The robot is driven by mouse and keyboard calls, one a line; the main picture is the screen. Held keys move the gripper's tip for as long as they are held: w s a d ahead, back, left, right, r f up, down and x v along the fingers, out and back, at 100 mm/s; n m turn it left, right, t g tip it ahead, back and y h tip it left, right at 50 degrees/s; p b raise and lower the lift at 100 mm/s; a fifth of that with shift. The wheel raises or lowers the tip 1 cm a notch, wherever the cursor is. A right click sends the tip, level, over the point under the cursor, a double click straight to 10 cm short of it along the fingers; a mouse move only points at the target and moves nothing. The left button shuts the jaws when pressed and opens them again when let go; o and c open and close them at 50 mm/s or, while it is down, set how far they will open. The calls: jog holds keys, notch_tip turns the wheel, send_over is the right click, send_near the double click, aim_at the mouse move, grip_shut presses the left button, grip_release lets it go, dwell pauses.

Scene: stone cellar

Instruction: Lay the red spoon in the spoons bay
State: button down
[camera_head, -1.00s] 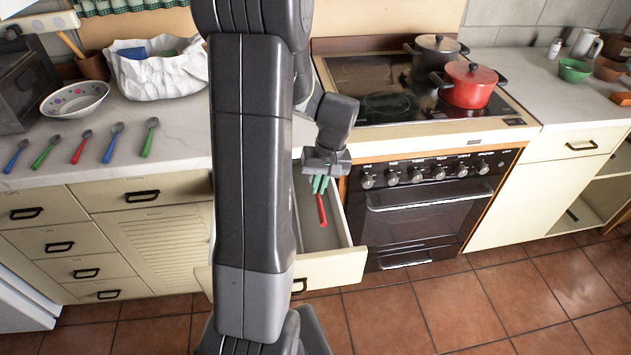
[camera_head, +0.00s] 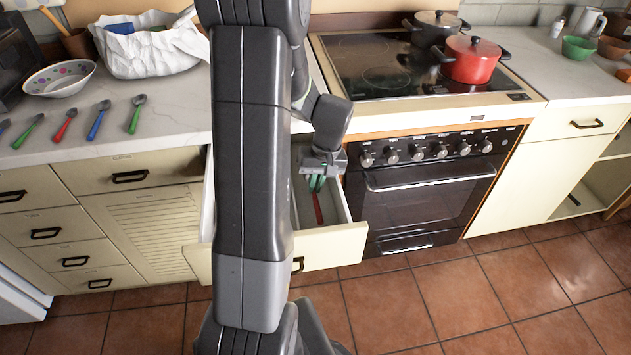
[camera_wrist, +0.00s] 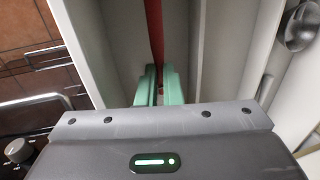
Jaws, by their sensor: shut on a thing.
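My gripper (camera_head: 316,184), with green fingertips, is shut on a red spoon (camera_head: 319,209) over the open drawer (camera_head: 345,243). In the wrist view the fingertips (camera_wrist: 160,86) close on either side of its long red handle (camera_wrist: 156,30). Its bowl is not visible. The handle runs along a pale compartment between a side wall and a divider (camera_wrist: 191,50); I cannot tell whether the spoon touches the floor. Another red spoon (camera_head: 65,125) lies on the counter. No label identifies the spoons bay in view; my arm hides the drawer's middle.
A dark metal spoon bowl (camera_wrist: 300,27) shows beyond the divider in the wrist view. The oven (camera_head: 432,205) stands close right of the drawer. Several blue and green spoons lie on the counter (camera_head: 165,115). A red pot (camera_head: 470,62) stands on the hob.

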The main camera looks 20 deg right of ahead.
jog(key=shift+f, duration=0.15)
jog(key=c, duration=1.2)
grip_release()
notch_tip(320, 180, up, 9)
jog(key=p, duration=0.6)
jog(key=shift+f, duration=0.1)
notch_tip(320, 180, down, 8)
jog(key=b, duration=0.5)
dwell(0.4)
